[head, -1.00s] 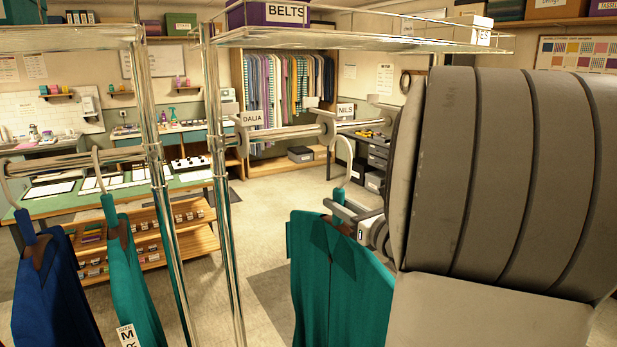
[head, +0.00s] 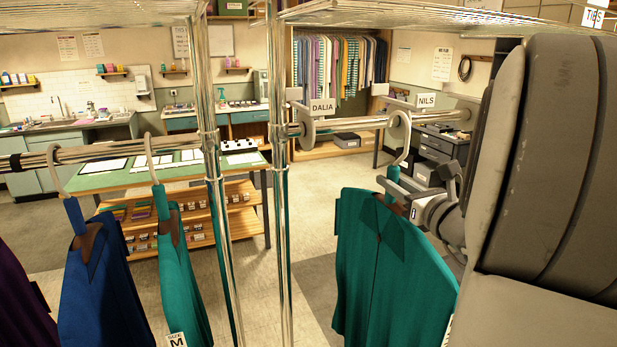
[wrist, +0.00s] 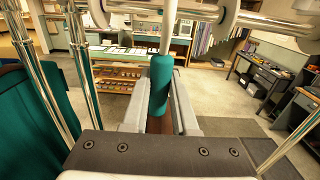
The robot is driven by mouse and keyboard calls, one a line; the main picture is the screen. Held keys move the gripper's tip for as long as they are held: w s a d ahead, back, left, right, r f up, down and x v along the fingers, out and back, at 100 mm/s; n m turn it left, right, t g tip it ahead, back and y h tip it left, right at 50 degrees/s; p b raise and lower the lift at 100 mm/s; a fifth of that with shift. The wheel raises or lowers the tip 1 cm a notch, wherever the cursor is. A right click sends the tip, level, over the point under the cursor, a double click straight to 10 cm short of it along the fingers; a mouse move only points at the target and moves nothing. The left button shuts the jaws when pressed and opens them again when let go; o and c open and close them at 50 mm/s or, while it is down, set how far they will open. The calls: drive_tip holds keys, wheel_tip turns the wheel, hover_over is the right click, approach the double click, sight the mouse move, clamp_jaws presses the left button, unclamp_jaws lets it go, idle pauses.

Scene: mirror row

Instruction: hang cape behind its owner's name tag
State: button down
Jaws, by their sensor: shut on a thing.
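The teal cape (head: 385,270) hangs from a hanger with a teal neck and pale hook (head: 402,150). My gripper (head: 392,190) is shut on the hanger neck. In the wrist view, the hanger neck (wrist: 160,85) stands upright between the fingers. The hook's top overlaps the chrome rail (head: 350,123) and the NILS divider in the head view. I cannot tell whether it rests on the rail or which side of that divider it is on. The DALIA tag (head: 322,107) is left of the hook, the NILS tag (head: 426,100) just right. No cape label is readable.
Chrome posts (head: 281,200) stand left of the cape. Beyond them hang a teal garment (head: 180,280) with a size M label, a blue garment (head: 95,290) and a dark purple one (head: 20,300). A wire shelf (head: 400,14) spans above the rail. The floor behind is open.

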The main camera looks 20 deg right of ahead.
sight(381, 195)
drive_tip(key=shift+w+d+r+p, duration=0.15)
drive_tip(key=shift+w+p, duration=0.3)
drive_tip(key=shift+w, duration=2.15)
drive_tip(key=shift+w+d+f+p, duration=0.15)
drive_tip(key=shift+w+p, duration=0.3)
drive_tip(key=shift+w, duration=2.1)
drive_tip(key=shift+w+d+r+p, duration=0.15)
drive_tip(key=shift+w+p, duration=0.3)
drive_tip(key=shift+w, duration=2.15)
drive_tip(key=shift+w+f+b, duration=0.15)
drive_tip(key=shift+f+b, duration=0.2)
wheel_tip(381, 195, down, 3)
drive_tip(key=b, duration=0.3)
unclamp_jaws()
drive_tip(key=shift+s+a+b, duration=0.15)
drive_tip(key=shift+s+b, duration=0.4)
drive_tip(key=shift+s, duration=2.5)
drive_tip(key=shift+s+a+b, duration=0.15)
drive_tip(key=shift+s+b, duration=0.35)
drive_tip(key=shift+s, duration=2.55)
